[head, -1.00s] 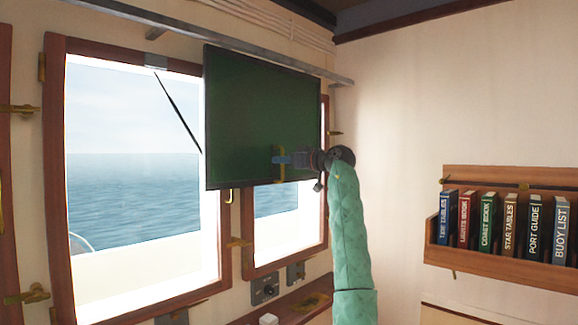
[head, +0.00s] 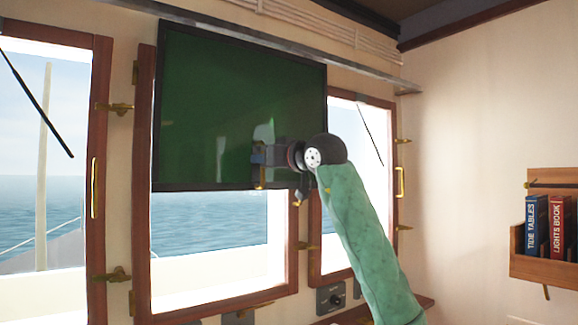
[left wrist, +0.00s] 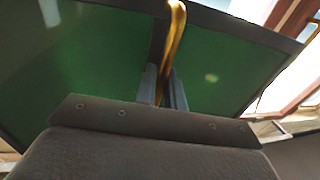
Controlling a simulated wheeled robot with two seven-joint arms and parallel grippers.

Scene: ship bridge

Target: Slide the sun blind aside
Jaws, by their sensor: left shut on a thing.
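The sun blind (head: 225,105) is a dark green panel with a black frame. It hangs from a grey rail (head: 365,72) and covers the upper part of the middle window, with sea showing below it. Its brass handle (head: 260,180) is near its lower right part. My left gripper (head: 259,158) is shut on this handle, in front of the panel. In the left wrist view the two fingers (left wrist: 163,88) close around the upright brass handle (left wrist: 175,45), with the green blind (left wrist: 225,75) behind. My right gripper is in neither view.
The right window (head: 345,180) is largely uncovered, and the left window (head: 40,130) is clear. Brass latches (head: 115,107) stick out from the frames. A wooden bookshelf (head: 540,268) hangs on the right wall. The rail continues right of the blind.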

